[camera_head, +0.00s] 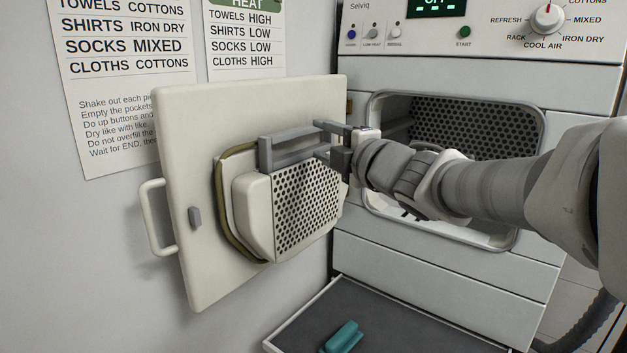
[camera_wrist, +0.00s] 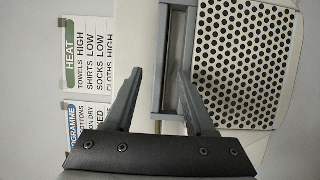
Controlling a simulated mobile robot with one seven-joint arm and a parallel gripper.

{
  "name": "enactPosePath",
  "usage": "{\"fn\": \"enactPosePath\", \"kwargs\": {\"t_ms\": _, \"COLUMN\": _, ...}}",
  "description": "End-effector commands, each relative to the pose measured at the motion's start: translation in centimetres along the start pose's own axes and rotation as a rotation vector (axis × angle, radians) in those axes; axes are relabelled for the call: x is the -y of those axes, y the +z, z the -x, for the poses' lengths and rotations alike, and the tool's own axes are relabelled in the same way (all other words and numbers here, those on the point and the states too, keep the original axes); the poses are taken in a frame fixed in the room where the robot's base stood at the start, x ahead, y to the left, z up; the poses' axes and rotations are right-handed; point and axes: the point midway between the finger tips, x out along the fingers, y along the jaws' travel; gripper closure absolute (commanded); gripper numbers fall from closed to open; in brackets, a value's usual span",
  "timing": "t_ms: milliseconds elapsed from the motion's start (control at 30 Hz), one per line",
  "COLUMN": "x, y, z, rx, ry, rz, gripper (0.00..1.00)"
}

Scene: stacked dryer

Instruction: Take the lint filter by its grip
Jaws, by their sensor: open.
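The lint filter (camera_head: 305,212) is a pale box with a dark-holed face, seated on the inner side of the open door; its holed face also shows in the wrist view (camera_wrist: 246,60). Its grip (camera_head: 264,155) is a grey bar frame along the top of the filter. My gripper (camera_head: 321,138) is open at the right end of the grip. In the wrist view the grip's long bar (camera_wrist: 160,60) lies between my two fingertips (camera_wrist: 159,72), with the right finger over the frame's opening. I cannot tell whether either finger touches the bar.
The open door (camera_head: 185,130) hangs left of the dryer (camera_head: 440,282), with a white handle (camera_head: 153,220) on its outer edge. The dryer opening (camera_head: 470,125) is behind my arm. Below, a dark tray (camera_head: 420,328) holds a teal object (camera_head: 343,337). Paper charts hang on the wall.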

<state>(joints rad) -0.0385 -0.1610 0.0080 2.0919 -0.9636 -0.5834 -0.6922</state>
Motion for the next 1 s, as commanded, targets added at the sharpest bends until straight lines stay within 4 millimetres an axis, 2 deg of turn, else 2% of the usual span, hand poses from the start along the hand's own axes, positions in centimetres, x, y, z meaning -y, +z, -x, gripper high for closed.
{"fn": "enactPosePath", "kwargs": {"t_ms": 100, "x": 0.0, "y": 0.0, "z": -1.2, "rx": -0.001, "ry": 0.0, "rz": 0.0, "gripper": 0.45}}
{"fn": "enactPosePath", "kwargs": {"t_ms": 300, "x": -0.1, "y": -0.1, "z": -2.3, "rx": -0.001, "ry": 0.001, "rz": 0.0, "gripper": 0.45}}
{"fn": "enactPosePath", "kwargs": {"t_ms": 633, "x": -0.1, "y": -0.3, "z": -6.4, "rx": -0.001, "ry": 0.0, "rz": -0.001, "gripper": 0.45}}
{"fn": "enactPosePath", "kwargs": {"t_ms": 933, "x": -0.1, "y": -0.2, "z": -6.8, "rx": 0.0, "ry": 0.0, "rz": 0.0, "gripper": 0.45}}
{"fn": "enactPosePath", "kwargs": {"t_ms": 967, "x": -0.1, "y": -0.2, "z": -6.8, "rx": 0.0, "ry": 0.0, "rz": 0.0, "gripper": 0.47}}
{"fn": "enactPosePath", "kwargs": {"t_ms": 1000, "x": -0.1, "y": -0.2, "z": -6.8, "rx": 0.0, "ry": 0.0, "rz": 0.0, "gripper": 0.54}}
